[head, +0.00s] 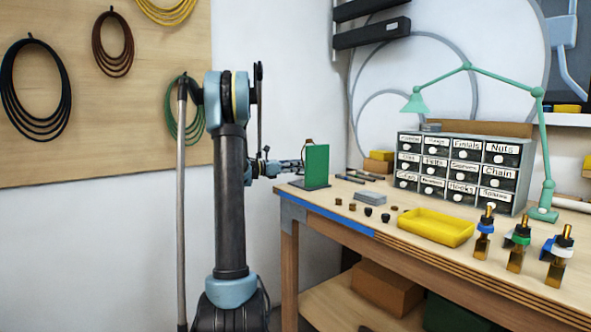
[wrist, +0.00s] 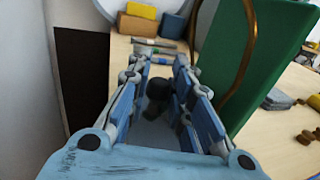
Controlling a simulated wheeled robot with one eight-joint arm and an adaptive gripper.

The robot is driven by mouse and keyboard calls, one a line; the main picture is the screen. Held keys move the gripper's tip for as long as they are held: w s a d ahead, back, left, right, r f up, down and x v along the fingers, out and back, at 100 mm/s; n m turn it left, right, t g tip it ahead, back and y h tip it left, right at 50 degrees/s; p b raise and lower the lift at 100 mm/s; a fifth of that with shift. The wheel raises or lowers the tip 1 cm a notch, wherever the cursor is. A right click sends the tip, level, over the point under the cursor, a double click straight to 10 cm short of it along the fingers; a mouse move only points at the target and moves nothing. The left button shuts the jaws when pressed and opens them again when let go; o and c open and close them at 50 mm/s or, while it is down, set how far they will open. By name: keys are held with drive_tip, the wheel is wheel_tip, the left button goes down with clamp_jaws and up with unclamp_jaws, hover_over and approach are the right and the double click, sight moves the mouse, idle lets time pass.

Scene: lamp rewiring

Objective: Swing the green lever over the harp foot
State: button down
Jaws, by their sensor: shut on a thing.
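A green upright panel (head: 317,164) stands on a dark base at the table's left end. In the wrist view the green panel (wrist: 268,55) fills the right side, with a curved brass rod (wrist: 242,68), which looks like the harp, in front of it. My gripper (head: 299,166) is beside the panel's left face. In the wrist view my gripper (wrist: 160,80) has its fingers on both sides of a dark knobbed piece (wrist: 158,92) and is shut on it. I cannot make out a green lever or the harp foot; the fingers may hide them.
A yellow tray (head: 436,227) and a labelled drawer cabinet (head: 461,170) stand to the right. Several small dark and brown parts lie between the panel and tray. Brass sockets with blue, green (head: 518,240) and white collars stand at the front right. A green lamp (head: 544,170) stands behind.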

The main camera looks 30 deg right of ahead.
drive_tip(key=shift+w+d+g, duration=0.1)
drive_tip(key=shift+w+g, duration=0.05)
drive_tip(key=shift+g, duration=0.15)
drive_tip(key=m+g, duration=0.1)
drive_tip(key=m+g+y, duration=0.1)
drive_tip(key=g, duration=0.1)
drive_tip(key=d+m+g, duration=0.1)
drive_tip(key=shift+w+y, duration=0.4)
drive_tip(key=shift+w+d+m+g+y, duration=0.1)
drive_tip(key=shift+d+m+g+y, duration=0.15)
drive_tip(key=shift+m+g+y, duration=0.5)
drive_tip(key=shift+d+m+g+y, duration=0.3)
drive_tip(key=shift+m+g, duration=0.3)
drive_tip(key=shift+g, duration=0.3)
drive_tip(key=shift+w+d+m+g+y, duration=0.1)
drive_tip(key=shift+d+m+g+y, duration=0.1)
drive_tip(key=shift+m+g+y, duration=0.55)
drive_tip(key=c, duration=1.4)
unclamp_jaws()
drive_tip(key=shift+g, duration=0.3)
drive_tip(key=shift+r, duration=0.1)
wheel_tip(320, 180, up, 10)
drive_tip(key=shift+f, duration=0.15)
